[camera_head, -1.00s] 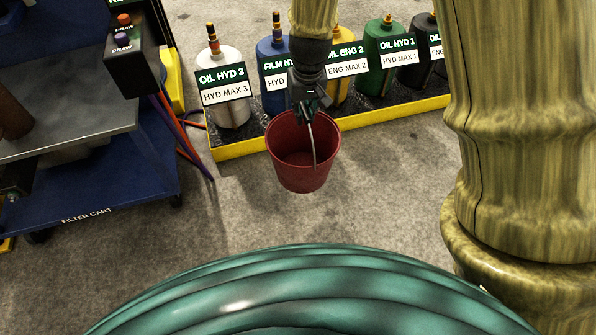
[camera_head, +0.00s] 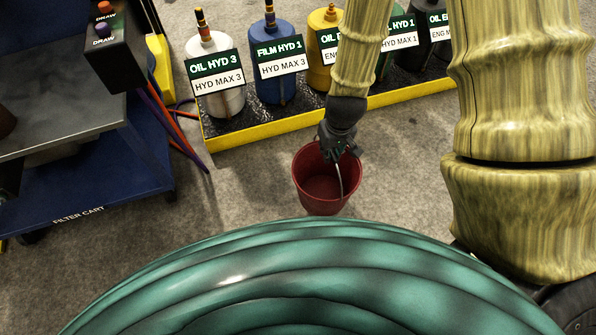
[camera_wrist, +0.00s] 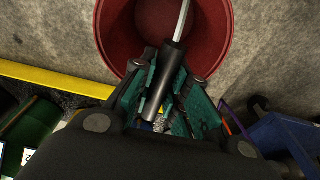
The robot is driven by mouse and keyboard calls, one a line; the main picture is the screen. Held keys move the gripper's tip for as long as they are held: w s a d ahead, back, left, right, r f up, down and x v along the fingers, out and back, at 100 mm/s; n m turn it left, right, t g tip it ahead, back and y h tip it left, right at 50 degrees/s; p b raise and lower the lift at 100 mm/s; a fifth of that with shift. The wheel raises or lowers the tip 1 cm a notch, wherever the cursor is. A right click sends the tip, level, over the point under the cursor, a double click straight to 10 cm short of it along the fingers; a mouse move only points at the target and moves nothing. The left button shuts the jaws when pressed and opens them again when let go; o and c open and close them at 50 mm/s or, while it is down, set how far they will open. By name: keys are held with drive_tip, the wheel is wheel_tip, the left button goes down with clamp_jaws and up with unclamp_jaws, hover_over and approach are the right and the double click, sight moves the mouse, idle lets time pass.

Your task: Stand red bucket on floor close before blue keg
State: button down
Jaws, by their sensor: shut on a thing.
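The red bucket (camera_head: 312,196) is upright below my gripper (camera_head: 338,150), nearer to me than the keg tray and to the right of the blue keg. My gripper is shut on the bucket's handle. In the wrist view the handle's black grip (camera_wrist: 165,80) lies between the fingers, with the red bucket (camera_wrist: 112,30) beyond. I cannot tell for sure whether the bucket's base touches the floor. The blue keg (camera_head: 277,88), with the label FILM HYD 1, stands in the tray between a white keg and a yellow one.
The keg tray (camera_head: 240,136) has a yellow front edge. A white keg (camera_head: 222,101), a yellow keg (camera_head: 322,30) and others stand in it. A blue filter cart (camera_head: 120,180) with hoses stands at left. Bare floor (camera_head: 240,175) lies before the blue keg.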

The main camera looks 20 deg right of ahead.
drive_tip(key=shift+f, duration=0.25)
drive_tip(key=shift+w+a+f+b, duration=0.1)
drive_tip(key=shift+w+b, duration=0.2)
drive_tip(key=w+a+f+b, duration=0.2)
drive_tip(key=w+b, duration=0.2)
drive_tip(key=w, duration=0.3)
drive_tip(key=w+a+f+b, duration=0.2)
drive_tip(key=w+b, duration=0.2)
drive_tip(key=w, duration=0.3)
drive_tip(key=shift+w+a+f+b, duration=0.15)
drive_tip(key=shift+f+b, duration=0.15)
drive_tip(key=shift+b, duration=0.05)
drive_tip(key=c, duration=1.4)
unclamp_jaws()
drive_tip(key=shift+f, duration=0.15)
drive_tip(key=r+p, duration=0.2)
drive_tip(key=r, duration=0.2)
drive_tip(key=s+r+p, duration=0.1)
drive_tip(key=r+p, duration=0.1)
drive_tip(key=r, duration=0.2)
drive_tip(key=r+p, duration=0.2)
drive_tip(key=r, duration=0.2)
drive_tip(key=shift+s, duration=0.4)
